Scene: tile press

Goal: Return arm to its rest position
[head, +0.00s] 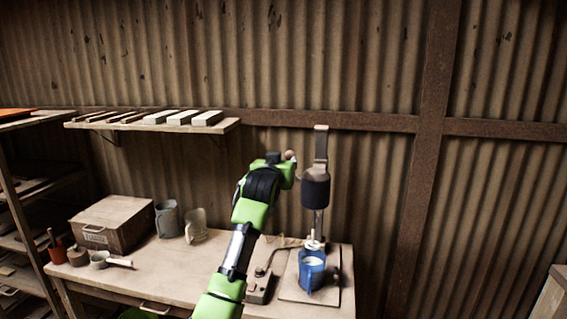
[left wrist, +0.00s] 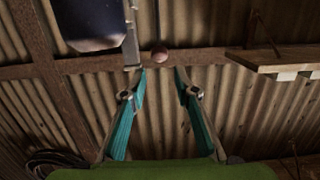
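My left gripper (head: 288,164) is raised in the head view, close to the left of the press's dark cylinder (head: 316,188). In the left wrist view my left gripper (left wrist: 160,71) is open, with a gap between its teal fingers. The dark cylinder (left wrist: 92,22) is at the top left of the wrist view. My right gripper is not in view.
A wall shelf (head: 150,124) holds pale tiles.

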